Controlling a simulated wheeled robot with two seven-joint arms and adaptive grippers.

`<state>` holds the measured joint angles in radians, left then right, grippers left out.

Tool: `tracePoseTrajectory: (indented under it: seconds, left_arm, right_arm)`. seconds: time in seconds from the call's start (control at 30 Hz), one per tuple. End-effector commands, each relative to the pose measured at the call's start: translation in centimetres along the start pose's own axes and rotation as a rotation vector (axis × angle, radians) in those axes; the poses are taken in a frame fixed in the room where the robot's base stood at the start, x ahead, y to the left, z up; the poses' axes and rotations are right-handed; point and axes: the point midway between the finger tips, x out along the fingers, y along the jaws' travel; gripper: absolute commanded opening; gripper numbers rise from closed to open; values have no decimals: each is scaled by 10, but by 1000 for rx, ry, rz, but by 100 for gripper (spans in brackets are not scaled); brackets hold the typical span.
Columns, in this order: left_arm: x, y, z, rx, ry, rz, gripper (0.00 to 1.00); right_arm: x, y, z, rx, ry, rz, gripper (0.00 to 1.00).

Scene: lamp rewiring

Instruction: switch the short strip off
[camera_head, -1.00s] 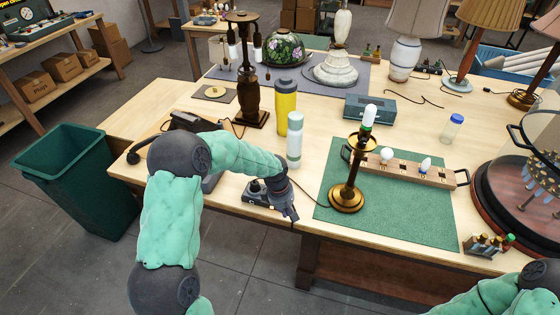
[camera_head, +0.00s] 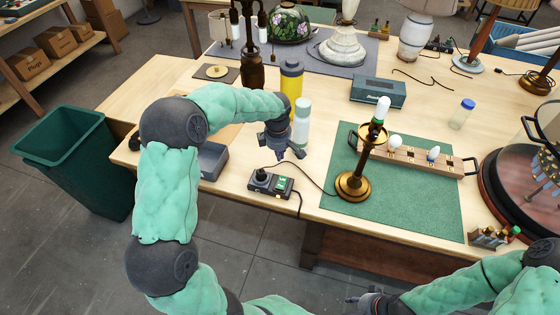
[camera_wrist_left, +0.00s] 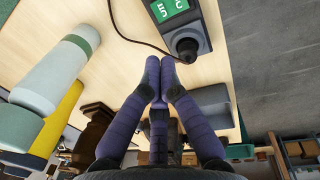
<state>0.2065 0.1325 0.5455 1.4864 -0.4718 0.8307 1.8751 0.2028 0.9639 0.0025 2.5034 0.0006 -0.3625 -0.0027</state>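The short strip (camera_head: 270,184) is a small dark box with a lit green display, near the table's front edge, left of the green mat. A dark plug and a cable show at its left end. In the left wrist view the strip (camera_wrist_left: 200,18) is at the top, with the black plug in it; I cannot read its switch position. My left gripper (camera_head: 290,156) is above and behind the strip, apart from it. In the left wrist view its purple fingers (camera_wrist_left: 160,68) converge with nothing between them. My right gripper (camera_head: 362,299) is low at the bottom edge, its fingers unclear.
A brass lamp (camera_head: 355,184) stands on the green mat (camera_head: 410,205). A yellow bottle (camera_head: 290,80) and a pale bottle (camera_head: 302,125) stand close behind my left gripper. A grey tray (camera_head: 212,160) is left of it. A green bin (camera_head: 75,165) stands beyond the table's left end.

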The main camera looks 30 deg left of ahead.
Motion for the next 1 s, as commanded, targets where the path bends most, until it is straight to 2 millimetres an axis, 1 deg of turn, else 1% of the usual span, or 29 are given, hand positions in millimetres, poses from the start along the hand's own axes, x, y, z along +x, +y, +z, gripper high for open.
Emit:
tracePoseTrajectory:
  seconds: [0.03, 0.4, 0.6, 0.7, 0.8, 1.0]
  left_arm:
    - [9, -1, 0, 0, 0, -3, 0]
    - [78, -1, 0, 0, 0, -4, 0]
    - [109, -1, 0, 0, -1, -2, 0]
    - [119, -1, 0, 1, 0, -2, 0]
    - [124, 0, 0, 0, -1, 0, 0]
    - [128, 0, 0, -1, -1, 1, 0]
  right_arm:
    - [1, 0, 0, 0, 0, 0, 40]
    - [7, 2, 0, 0, 0, 0, 40]
    - [9, 3, 0, 0, 0, 0, 40]
    - [10, 3, 0, 0, 0, 0, 40]
    - [10, 4, 0, 0, 0, 0, 40]
    - [10, 4, 0, 0, 0, 0, 40]
